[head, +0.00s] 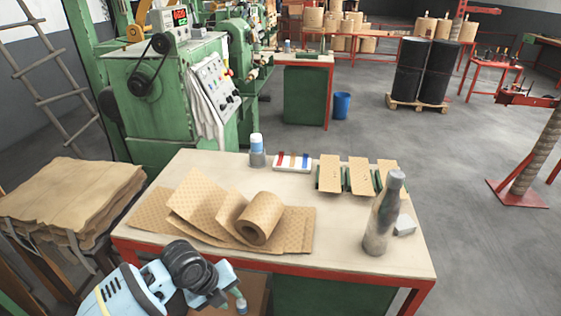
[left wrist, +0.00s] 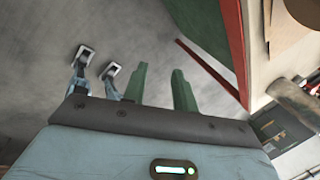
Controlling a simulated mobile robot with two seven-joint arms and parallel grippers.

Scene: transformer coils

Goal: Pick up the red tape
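The red tape (head: 280,159) appears as a small red strip at the left of a white holder (head: 291,168) on the far side of the worktable. A blue strip and another red-orange one sit beside it; their details are too small to tell. My left gripper (head: 241,302) is low in front of the table's near edge, well apart from the tape. In the left wrist view, its two fingers (left wrist: 97,62) stand apart with nothing between them, over the grey floor. The tape is not seen there. My right gripper is not in view.
A paper stack (head: 70,190) stands left.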

